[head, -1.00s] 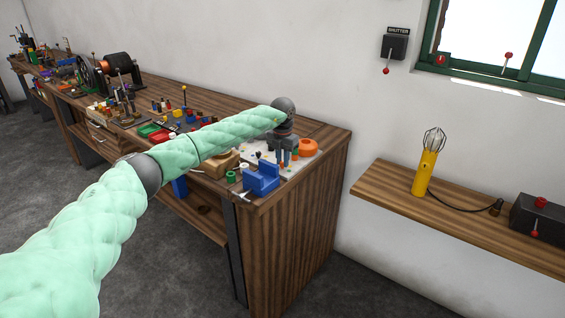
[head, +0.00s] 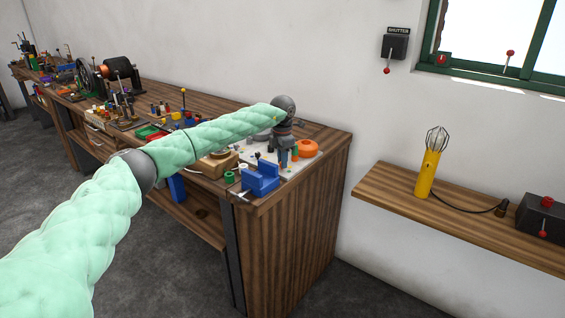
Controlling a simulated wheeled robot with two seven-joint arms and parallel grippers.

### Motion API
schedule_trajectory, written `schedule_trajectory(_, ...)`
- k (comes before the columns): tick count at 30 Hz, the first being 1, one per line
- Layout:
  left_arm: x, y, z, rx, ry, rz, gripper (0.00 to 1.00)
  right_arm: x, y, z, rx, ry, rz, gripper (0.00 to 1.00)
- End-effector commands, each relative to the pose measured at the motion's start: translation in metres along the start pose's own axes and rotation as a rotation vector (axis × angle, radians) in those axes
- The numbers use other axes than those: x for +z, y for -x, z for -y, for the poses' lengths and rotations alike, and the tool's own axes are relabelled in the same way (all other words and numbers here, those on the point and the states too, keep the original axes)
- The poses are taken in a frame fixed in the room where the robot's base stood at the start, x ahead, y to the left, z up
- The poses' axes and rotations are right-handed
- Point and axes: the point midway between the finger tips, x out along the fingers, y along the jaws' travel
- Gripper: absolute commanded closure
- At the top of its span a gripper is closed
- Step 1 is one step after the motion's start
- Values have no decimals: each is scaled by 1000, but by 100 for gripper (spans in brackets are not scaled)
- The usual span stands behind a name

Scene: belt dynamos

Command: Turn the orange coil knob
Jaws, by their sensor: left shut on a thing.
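My left gripper (head: 284,158) points down over the white board (head: 304,160) at the near right end of the workbench. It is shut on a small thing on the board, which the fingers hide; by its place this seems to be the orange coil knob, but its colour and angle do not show. A round orange part (head: 307,148) sits on the board just right of the gripper, apart from the fingers. My right gripper is not in view.
A blue vise-like block (head: 262,179) stands close in front of the gripper, with green pieces (head: 230,177) to its left. The workbench (head: 335,142) ends just right of the board. A wall shelf (head: 400,195) holds a yellow lamp (head: 427,175).

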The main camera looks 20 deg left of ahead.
Motion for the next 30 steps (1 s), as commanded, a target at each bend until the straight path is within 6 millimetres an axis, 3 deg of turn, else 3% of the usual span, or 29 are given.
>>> schedule_trajectory(16,0,2,-1,2,-22,2,100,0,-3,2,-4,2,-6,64)
schedule_trajectory(17,0,2,-1,2,-22,2,75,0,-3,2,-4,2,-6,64)
schedule_trajectory(19,0,2,-1,2,-22,2,61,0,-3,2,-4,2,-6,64)
schedule_trajectory(30,0,2,0,1,-23,1,59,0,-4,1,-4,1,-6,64)
